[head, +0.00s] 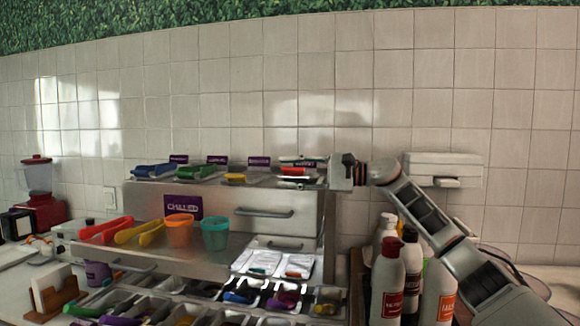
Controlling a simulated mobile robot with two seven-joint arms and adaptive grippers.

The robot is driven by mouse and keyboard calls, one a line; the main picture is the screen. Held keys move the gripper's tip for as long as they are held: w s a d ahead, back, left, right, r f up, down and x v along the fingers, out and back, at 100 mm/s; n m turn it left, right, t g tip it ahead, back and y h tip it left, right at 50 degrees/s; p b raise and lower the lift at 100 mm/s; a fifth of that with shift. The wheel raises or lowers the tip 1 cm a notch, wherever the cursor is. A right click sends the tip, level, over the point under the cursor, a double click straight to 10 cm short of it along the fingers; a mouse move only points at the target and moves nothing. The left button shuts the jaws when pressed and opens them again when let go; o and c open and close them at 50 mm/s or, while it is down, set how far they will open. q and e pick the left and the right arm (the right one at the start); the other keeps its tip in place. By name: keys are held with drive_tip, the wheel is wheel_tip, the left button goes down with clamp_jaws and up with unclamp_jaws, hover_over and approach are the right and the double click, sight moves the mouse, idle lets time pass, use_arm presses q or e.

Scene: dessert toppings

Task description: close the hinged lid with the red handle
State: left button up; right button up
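On top of the steel unit is a row of small containers with coloured handles or utensils: blue (153,170), green (196,171), yellow (236,177) and, at the right end, red (293,171). The red piece lies beside my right gripper (330,172), which comes in from the right at about the same height. The hinge and the exact angle of a lid there are too small to tell. The gripper's fingers are not clear, and I cannot tell whether it touches the red piece. My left gripper is out of view.
Open topping trays fill the lower front. Sauce bottles (388,282) stand under my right arm. A red blender (40,200) is far left.

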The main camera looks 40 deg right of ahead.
wheel_tip(320, 180, up, 10)
idle(0.6)
